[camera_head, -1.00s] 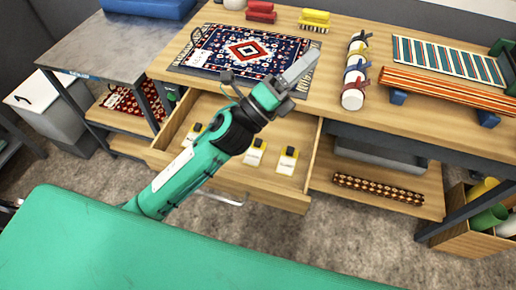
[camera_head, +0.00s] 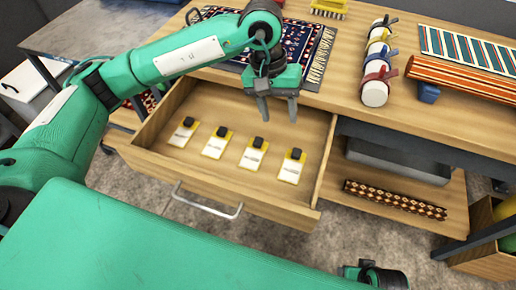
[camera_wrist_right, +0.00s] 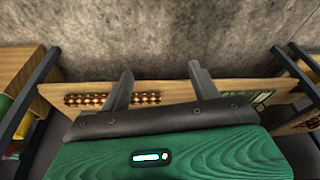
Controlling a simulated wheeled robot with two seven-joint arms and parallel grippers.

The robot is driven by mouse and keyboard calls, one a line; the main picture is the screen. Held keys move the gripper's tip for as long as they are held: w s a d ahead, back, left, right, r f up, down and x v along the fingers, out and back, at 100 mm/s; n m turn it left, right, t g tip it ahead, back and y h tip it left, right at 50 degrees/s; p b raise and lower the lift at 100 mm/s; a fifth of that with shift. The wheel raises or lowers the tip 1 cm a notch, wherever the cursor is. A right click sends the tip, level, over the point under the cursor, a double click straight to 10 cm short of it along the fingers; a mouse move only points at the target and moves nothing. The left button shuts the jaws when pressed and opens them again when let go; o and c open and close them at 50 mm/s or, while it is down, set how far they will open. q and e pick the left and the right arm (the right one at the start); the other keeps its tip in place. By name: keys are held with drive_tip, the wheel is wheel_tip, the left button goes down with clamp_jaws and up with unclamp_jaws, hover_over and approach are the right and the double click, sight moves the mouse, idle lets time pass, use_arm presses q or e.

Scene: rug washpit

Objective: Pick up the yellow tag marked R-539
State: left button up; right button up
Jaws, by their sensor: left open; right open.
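Several yellow tags with white labels and black clips lie in a row in the open drawer (camera_head: 160,165): a far-left tag (camera_head: 182,135), a second tag (camera_head: 216,145), a third tag (camera_head: 252,157) and a far-right tag (camera_head: 291,169). The print is too small to read, so I cannot tell which is R-539. My left gripper (camera_head: 278,108) is open and empty, fingers pointing down, above the back right part of the drawer, apart from the tags. My right gripper (camera_wrist_right: 162,82) is open and empty in the right wrist view, over the floor.
The wooden workbench (camera_head: 345,95) above the drawer carries a patterned rug (camera_head: 308,40), a strapped white roll (camera_head: 376,92) and a striped roll (camera_head: 450,76). A drawer handle (camera_head: 205,207) sticks out in front. A rolled rug (camera_head: 395,199) lies on the lower shelf.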

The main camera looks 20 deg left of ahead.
use_arm(q)
drive_tip(key=w+a+t+y, duration=0.1)
drive_tip(key=w+a+y, duration=0.2)
drive_tip(key=a, duration=0.2)
hover_over(260, 137)
drive_tip(key=shift+m, duration=0.3)
wheel_tip(260, 137, down, 8)
drive_tip(key=shift+w+a+r+b, duration=0.1)
drive_tip(key=shift+b, duration=0.2)
drive_tip(key=f, duration=0.4)
drive_tip(key=shift+s+f, duration=0.2)
drive_tip(key=shift+f, duration=0.55)
clamp_jaws()
use_arm(e)
drive_tip(key=shift+w+r, duration=0.25)
drive_tip(key=shift+r, duration=0.5)
